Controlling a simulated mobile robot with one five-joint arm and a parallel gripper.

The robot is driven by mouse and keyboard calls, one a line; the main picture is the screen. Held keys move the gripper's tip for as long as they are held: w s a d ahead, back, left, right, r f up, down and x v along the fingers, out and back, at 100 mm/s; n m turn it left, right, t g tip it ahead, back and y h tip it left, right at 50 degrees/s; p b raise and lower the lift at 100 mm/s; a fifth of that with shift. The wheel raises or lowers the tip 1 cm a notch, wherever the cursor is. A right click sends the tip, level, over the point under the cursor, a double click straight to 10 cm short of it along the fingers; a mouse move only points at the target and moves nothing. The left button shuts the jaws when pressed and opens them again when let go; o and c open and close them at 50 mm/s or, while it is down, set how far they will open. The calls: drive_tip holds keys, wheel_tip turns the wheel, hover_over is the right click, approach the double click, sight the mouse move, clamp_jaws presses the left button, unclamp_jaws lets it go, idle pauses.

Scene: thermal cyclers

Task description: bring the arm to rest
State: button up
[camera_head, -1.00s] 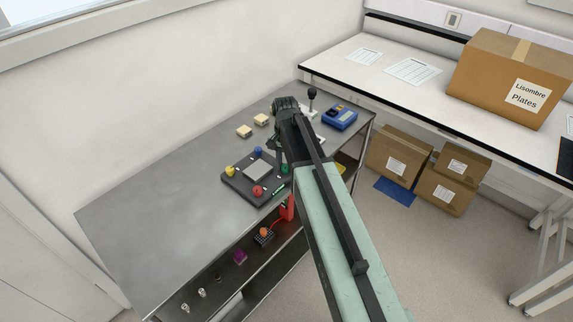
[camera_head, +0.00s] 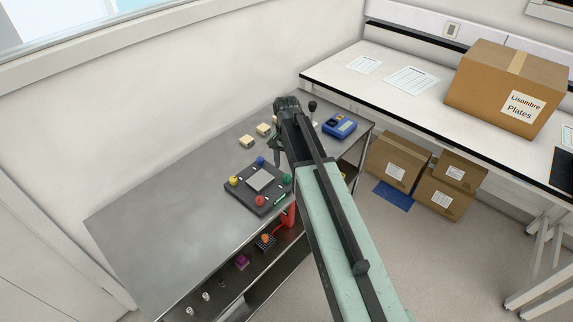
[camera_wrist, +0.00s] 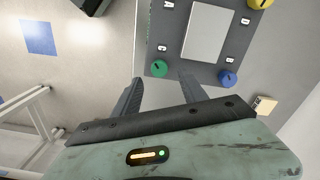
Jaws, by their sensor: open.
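My arm reaches from the bottom of the head view up over the steel bench (camera_head: 160,220). My gripper (camera_head: 277,157) hangs at its far end, beside the dark device, partly hidden by the arm. In the wrist view my gripper (camera_wrist: 160,88) has its two fingers spread apart with nothing between them. Beyond the fingertips is the dark device (camera_wrist: 175,45) with a pale central plate and green, blue and yellow knobs. The device also shows in the head view (camera_head: 240,197), with a red knob visible too.
A blue instrument (camera_head: 340,126) and small cream blocks (camera_head: 247,141) stand on the bench. A lower shelf holds a purple block (camera_head: 242,262) and small items. A white table (camera_head: 335,75) at the back right carries a large cardboard box (camera_head: 480,85). More boxes (camera_head: 397,160) stand on the floor.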

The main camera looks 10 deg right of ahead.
wheel_tip(320, 180, up, 2)
drive_tip(key=shift+r+p, duration=0.25)
drive_tip(key=shift+p, duration=0.3)
drive_tip(key=shift+f, duration=0.15)
drive_tip(key=shift+f+b, duration=0.3)
drive_tip(key=shift+b, duration=0.15)
drive_tip(key=s+f+n+b, duration=0.1)
drive_tip(key=s+n, duration=0.5)
drive_tip(key=s, duration=0.8)
drive_tip(key=shift+s+d, duration=0.2)
drive_tip(key=shift+s, duration=0.15)
drive_tip(key=shift+f, duration=0.1)
